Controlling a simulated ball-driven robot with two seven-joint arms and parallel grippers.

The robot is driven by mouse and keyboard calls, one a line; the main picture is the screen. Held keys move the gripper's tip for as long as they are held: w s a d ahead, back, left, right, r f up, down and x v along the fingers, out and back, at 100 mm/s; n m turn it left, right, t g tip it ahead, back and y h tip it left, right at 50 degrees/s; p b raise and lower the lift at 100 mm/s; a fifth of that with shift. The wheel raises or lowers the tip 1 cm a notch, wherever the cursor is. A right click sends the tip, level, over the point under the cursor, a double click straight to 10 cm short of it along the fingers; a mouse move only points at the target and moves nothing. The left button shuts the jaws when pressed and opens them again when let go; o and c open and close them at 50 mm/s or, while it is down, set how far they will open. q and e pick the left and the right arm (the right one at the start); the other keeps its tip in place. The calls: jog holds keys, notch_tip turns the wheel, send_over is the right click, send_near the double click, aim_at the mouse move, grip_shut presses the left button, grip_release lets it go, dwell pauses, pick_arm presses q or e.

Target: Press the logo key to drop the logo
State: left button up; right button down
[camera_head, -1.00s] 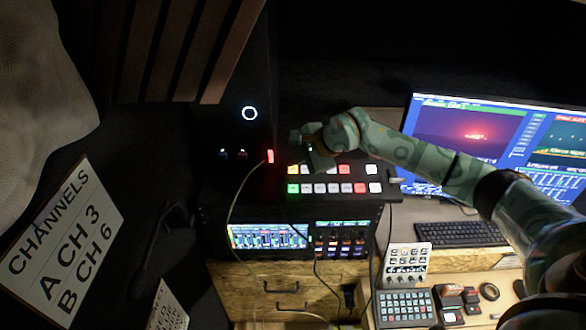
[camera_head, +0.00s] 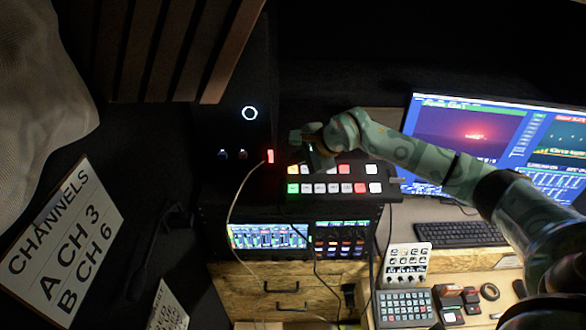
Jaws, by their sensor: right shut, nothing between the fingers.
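The key panel (camera_head: 330,196) is a black box with two rows of lit keys, on top of the rack in the middle. Its front row has a green key (camera_head: 293,188), several white keys and a red key (camera_head: 360,188). I cannot read which one is the logo key. My right gripper (camera_head: 312,152) is over the panel's back row at its left part and hides some keys there. It is shut and empty; I cannot tell whether it touches a key. My left gripper is not in view.
A monitor (camera_head: 462,130) stands at the right, behind a keyboard (camera_head: 462,233). A rack screen (camera_head: 268,236) is below the panel. A white keypad (camera_head: 406,263) and a dark keypad (camera_head: 404,308) sit at the lower right. A cable hangs left of the panel. A channels sign (camera_head: 62,245) is at the left.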

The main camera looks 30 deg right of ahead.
aim_at(296, 178)
jog(key=shift+f, duration=0.15)
jog(key=shift+w+f+b, duration=0.1)
jog(key=shift+f+b, duration=0.15)
jog(key=shift+b, duration=0.15)
jog(key=shift+f+b, duration=0.4)
jog(key=shift+f, duration=0.05)
dwell(0.3)
dwell(0.4)
jog(key=shift+r+p, duration=0.65)
jog(key=shift+r, duration=0.2)
jog(key=shift+r, duration=0.1)
jog(key=r+p, duration=0.1)
jog(key=s+r+p, duration=0.1)
jog(key=r, duration=0.1)
jog(key=r+p, duration=0.1)
jog(key=p, duration=0.1)
jog(key=shift+s+a+r, duration=0.15)
jog(key=shift+a+r, duration=0.1)
jog(key=shift+r, duration=0.1)
